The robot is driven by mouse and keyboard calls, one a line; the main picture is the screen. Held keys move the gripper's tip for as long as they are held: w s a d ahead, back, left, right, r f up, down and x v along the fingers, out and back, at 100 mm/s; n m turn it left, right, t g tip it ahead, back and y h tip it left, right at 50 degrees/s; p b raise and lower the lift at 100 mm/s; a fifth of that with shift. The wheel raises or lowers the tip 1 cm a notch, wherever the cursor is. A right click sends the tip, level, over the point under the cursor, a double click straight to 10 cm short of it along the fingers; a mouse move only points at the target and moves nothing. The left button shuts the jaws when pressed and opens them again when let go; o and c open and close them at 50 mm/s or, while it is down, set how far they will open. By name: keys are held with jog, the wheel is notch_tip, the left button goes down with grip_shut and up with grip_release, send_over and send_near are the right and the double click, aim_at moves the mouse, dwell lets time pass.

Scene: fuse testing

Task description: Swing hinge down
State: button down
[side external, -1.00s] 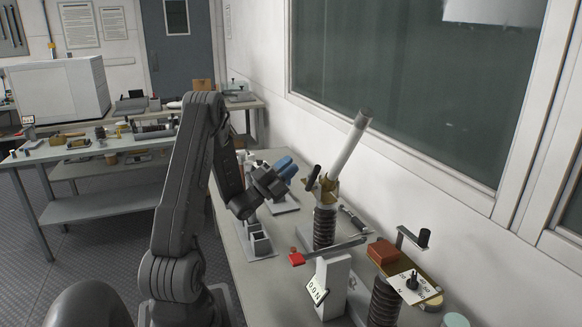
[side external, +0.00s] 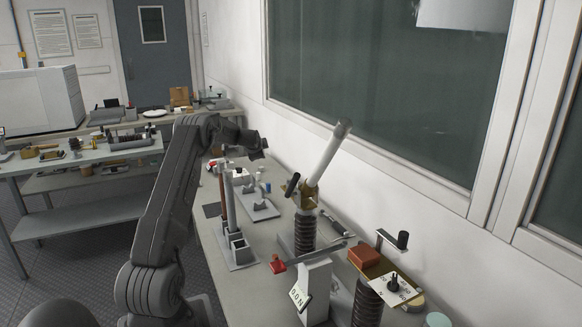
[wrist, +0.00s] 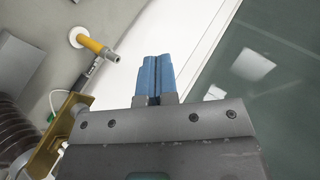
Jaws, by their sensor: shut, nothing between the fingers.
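A pale tube (side external: 328,160) with a grey cap leans up and to the right from a brass hinge fitting (side external: 308,199), which sits on a dark ribbed insulator (side external: 305,233). The tube is tilted, not lying down. My gripper (wrist: 153,62) has blue fingers, which are together and empty in the wrist view. In the side view the gripper end is raised to the left of the tube and apart from it; its fingers cannot be made out there. A brass bracket (wrist: 65,128) and a ribbed insulator (wrist: 14,128) show at the left of the wrist view.
A bar with a red end (side external: 278,266) crosses near a white force gauge stand (side external: 314,290). A red block (side external: 364,257) and a crank handle (side external: 402,240) stand at the right. A holder with upright tubes (side external: 240,248) stands left of the hinge. The window wall is close behind.

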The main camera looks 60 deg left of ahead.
jog(key=d+r+g+h, duration=0.3)
jog(key=d+r+h, duration=1.15)
jog(key=d, duration=0.45)
jog(key=shift+s+d+r+x, duration=0.15)
jog(key=shift+d+x, duration=0.25)
jog(key=shift+x, duration=1.75)
jog(key=shift+s+d+r+x, duration=0.15)
jog(key=shift+d+x, duration=0.25)
jog(key=shift+x, duration=1.8)
jog(key=shift+s+d+r+x, duration=0.15)
jog(key=shift+d+x, duration=0.3)
jog(key=shift+x, duration=1.7)
jog(key=shift+d, duration=0.1)
